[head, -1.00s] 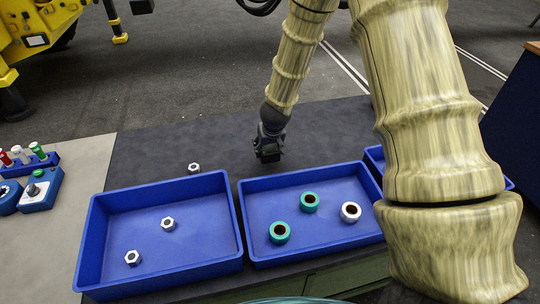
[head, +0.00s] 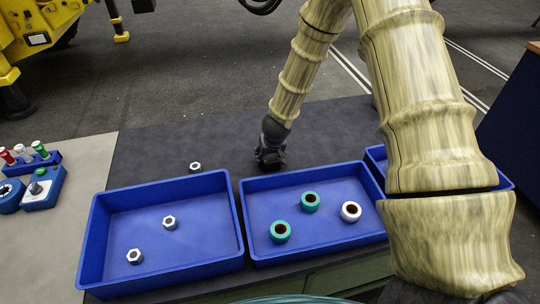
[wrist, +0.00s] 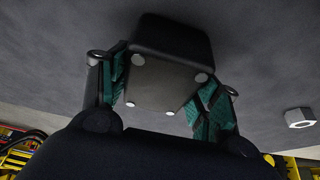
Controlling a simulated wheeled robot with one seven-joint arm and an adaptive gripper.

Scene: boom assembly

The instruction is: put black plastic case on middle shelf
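The black plastic case (wrist: 171,39) lies between the two fingers of my gripper (wrist: 165,85) in the wrist view. It is a dark block with rounded edges and small pale round spots at the corners of its near face. The fingers have green ribbed pads, stand spread on either side of the case, and look close to its sides. Firm contact on both sides does not show. In the head view my gripper (head: 269,158) is low over the dark table, just behind the middle blue tray, and mostly hides the case. The middle shelf is not recognizable in view.
A left blue tray (head: 91,240) holds two hex nuts, and a middle blue tray (head: 243,225) holds two green rings and a white one. Another blue tray (head: 375,160) is partly behind my arm. A loose nut (head: 195,166) lies behind the left tray. A control box (head: 43,188) stands left.

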